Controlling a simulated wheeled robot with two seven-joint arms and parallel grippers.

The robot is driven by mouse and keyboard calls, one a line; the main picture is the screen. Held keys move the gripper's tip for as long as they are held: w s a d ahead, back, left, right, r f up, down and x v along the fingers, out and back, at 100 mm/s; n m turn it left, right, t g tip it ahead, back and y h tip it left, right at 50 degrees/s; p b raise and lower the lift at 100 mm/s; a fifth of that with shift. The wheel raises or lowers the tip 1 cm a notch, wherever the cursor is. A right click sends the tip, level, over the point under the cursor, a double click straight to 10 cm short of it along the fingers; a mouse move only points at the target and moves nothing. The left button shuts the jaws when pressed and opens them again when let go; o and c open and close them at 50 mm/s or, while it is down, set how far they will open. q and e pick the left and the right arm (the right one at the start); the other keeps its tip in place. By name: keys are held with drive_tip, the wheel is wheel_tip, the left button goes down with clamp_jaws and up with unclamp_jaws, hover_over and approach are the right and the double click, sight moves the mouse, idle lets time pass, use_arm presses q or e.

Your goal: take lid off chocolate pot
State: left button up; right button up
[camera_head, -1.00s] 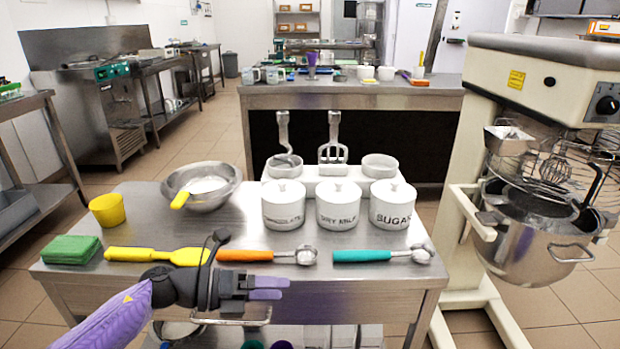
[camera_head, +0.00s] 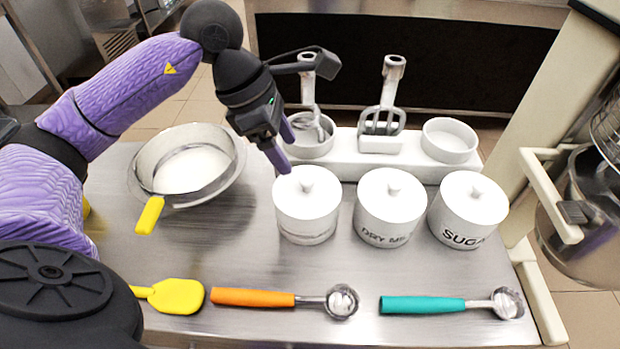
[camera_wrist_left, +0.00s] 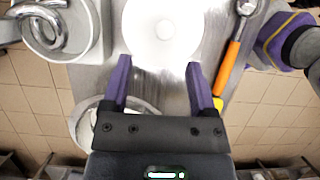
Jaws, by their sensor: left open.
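The chocolate pot (camera_head: 304,228) is the leftmost of three white lidded pots on the steel table; its label is not readable now. Its white lid (camera_head: 325,192) is on it, with a small round knob on top. In the left wrist view the lid (camera_wrist_left: 145,45) lies ahead, between the lines of the fingers. My left gripper (camera_head: 284,152) is open and empty, pointing down, just above and behind the lid's left side, apart from the knob. Its two purple fingers also show in the left wrist view (camera_wrist_left: 158,65). My right gripper is not in view.
The dry milk pot (camera_head: 387,222) and sugar pot (camera_head: 463,225) stand to the right. A metal bowl (camera_head: 235,180) is left. A white stand (camera_head: 350,165) with whisk tools is behind. An orange-handled scoop (camera_head: 255,298) and teal-handled scoop (camera_head: 425,304) lie in front.

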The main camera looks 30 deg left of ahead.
sight(305, 179)
use_arm(q)
drive_tip(key=b+x, duration=0.2)
drive_tip(key=x, duration=0.4)
drive_tip(key=shift+s+d+f, duration=0.1)
drive_tip(key=shift+s+d, duration=0.05)
drive_tip(key=shift+d, duration=0.1)
drive_tip(key=shift+d+f, duration=0.15)
drive_tip(key=shift+f, duration=0.15)
drive_tip(key=shift+c, duration=0.5)
drive_tip(key=c, duration=0.7)
clamp_jaws()
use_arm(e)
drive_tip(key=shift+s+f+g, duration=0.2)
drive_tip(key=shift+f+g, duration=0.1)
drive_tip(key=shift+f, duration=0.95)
